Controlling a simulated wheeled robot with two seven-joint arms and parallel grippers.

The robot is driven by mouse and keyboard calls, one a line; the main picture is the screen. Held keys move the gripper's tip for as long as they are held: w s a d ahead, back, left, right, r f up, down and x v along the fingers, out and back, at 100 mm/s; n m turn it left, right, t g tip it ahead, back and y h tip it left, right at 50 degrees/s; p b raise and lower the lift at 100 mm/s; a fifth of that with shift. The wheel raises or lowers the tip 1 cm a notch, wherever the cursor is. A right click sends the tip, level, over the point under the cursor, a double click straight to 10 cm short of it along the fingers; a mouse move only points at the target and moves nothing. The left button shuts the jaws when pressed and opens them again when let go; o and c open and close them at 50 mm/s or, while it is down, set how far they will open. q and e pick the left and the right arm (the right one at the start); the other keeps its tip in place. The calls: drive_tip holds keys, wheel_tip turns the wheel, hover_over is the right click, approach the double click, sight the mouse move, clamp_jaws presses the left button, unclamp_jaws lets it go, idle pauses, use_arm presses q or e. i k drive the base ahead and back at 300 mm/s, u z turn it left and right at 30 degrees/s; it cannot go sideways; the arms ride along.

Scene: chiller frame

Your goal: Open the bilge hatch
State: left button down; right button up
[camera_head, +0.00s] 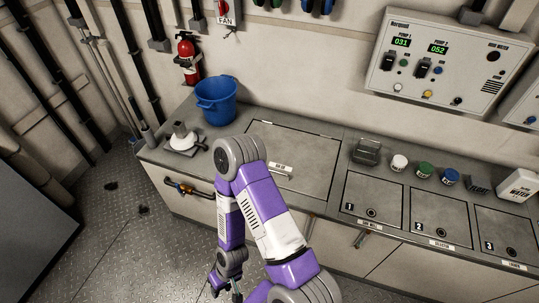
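A large grey hatch panel (309,150) lies flat and closed in the counter top, with a pale labelled handle (284,169) near its front; the label is too small to read. My purple and white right arm rises in front of the counter and hides the panel's left front part. My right gripper (227,287) hangs low at the bottom of the view, in front of the counter and well away from the handle. Its fingers are small and partly cut off, so their opening is unclear. My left gripper is not in view.
A blue bucket (216,101) and a white-topped object (182,138) stand left of the panel. A clear box (367,151), several jars and numbered lids (373,196) lie to the right. An orange-handled bar (187,190) is on the cabinet front. Metal floor (120,240) is open at left.

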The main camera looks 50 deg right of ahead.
sight(301, 163)
drive_tip(key=z, duration=0.9)
drive_tip(key=i, duration=0.95)
drive_tip(key=z, duration=1.05)
drive_tip(key=i, duration=0.2)
drive_tip(key=z, duration=0.35)
